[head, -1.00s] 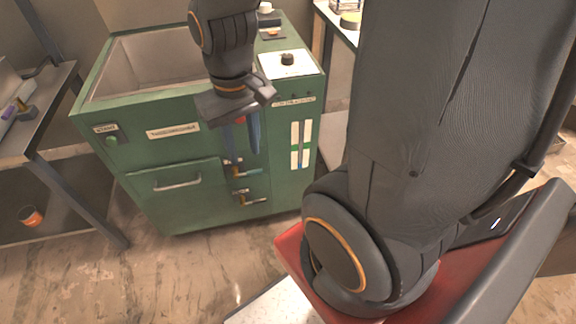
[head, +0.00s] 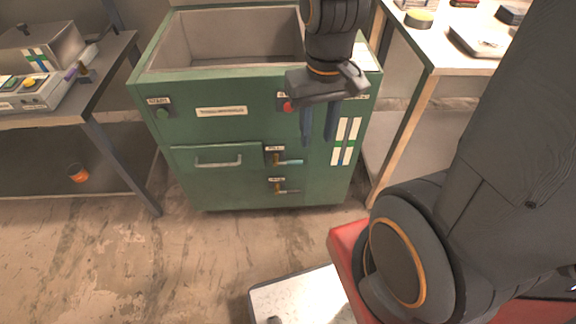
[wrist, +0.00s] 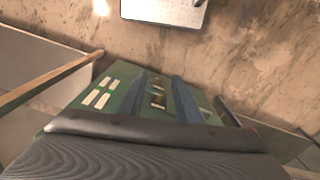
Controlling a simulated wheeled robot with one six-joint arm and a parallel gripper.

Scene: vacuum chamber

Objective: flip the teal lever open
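The teal lever (head: 290,161) is the upper of two small levers on the front of the green cabinet (head: 220,150). Its handle points right, roughly level, from a brass-coloured fitting under a white label. My gripper (head: 318,140) hangs with its blue fingers pointing down in front of the cabinet, above and to the right of the teal lever. The fingers are apart with nothing between them, and no contact with the lever shows. In the wrist view, the two levers appear small between the fingers (wrist: 159,82); the handle colours are hard to tell there.
A similar lever with a greyish handle (head: 288,191) sits just below. A drawer with a handle (head: 218,162) is to the left, and striped gauges (head: 345,141) to the right. Tables flank the cabinet. A white-topped platform (head: 300,300) stands on the otherwise open floor in front.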

